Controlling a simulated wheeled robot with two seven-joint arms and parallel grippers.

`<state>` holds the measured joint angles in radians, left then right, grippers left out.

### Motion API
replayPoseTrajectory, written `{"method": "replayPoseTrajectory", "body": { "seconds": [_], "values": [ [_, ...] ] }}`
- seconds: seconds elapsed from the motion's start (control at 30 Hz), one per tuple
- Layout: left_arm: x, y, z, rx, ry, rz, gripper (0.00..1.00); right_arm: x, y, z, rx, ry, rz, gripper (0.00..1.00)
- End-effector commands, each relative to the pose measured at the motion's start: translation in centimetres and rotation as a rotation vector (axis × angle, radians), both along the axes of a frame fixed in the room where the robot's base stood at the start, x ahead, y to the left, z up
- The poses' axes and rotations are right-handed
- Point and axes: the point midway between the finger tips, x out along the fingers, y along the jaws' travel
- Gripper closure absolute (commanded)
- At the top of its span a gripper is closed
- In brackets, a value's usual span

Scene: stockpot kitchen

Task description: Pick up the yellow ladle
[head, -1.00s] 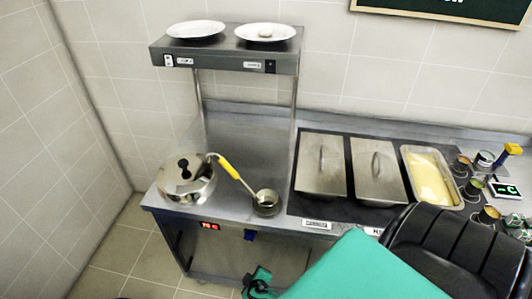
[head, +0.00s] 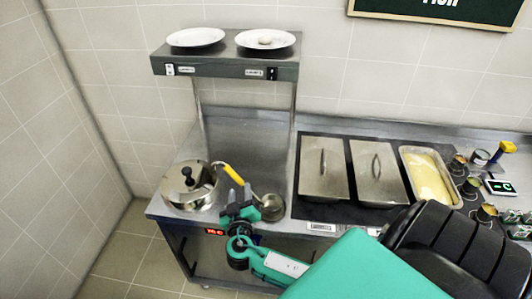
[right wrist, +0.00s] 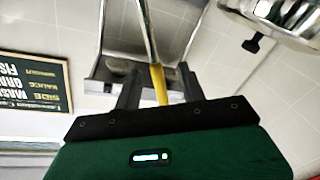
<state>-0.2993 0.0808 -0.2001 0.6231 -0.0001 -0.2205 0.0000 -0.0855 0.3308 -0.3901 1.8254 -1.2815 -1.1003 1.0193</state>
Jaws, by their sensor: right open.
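The yellow ladle has a yellow handle (head: 233,173) that slants up and left toward the stockpot. Its metal bowl end rests at a small round metal holder (head: 272,208) on the counter. My right gripper (head: 239,194) is at the ladle, just below the yellow handle in the head view. In the right wrist view the open right gripper (right wrist: 158,83) has the yellow handle (right wrist: 159,88) between its two fingers. I cannot tell whether a finger touches it. My left gripper is not in view.
A lidded steel pot (head: 188,187) stands close left of the ladle; it also shows in the right wrist view (right wrist: 280,18). A shelf (head: 222,65) with two plates rises behind. Lidded pans (head: 324,168) and a tray of yellow food (head: 428,176) sit right.

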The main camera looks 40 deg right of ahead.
Motion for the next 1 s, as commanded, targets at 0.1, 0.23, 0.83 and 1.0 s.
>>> {"method": "replayPoseTrajectory", "body": {
  "seconds": [0.1,0.23,0.83,1.0],
  "values": [
    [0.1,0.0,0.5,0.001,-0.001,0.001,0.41,0.8,-0.6,0.1,0.0,0.002,0.0,0.59],
    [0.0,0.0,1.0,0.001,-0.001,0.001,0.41,1.2,-1.0,0.2,0.0,0.001,0.001,0.59],
    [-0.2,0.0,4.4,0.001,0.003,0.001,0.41,4.8,-4.2,0.4,0.001,0.003,0.002,0.59],
    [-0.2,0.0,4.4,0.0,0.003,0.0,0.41,4.8,-4.1,0.3,0.001,0.003,0.002,0.63]
  ]
}}
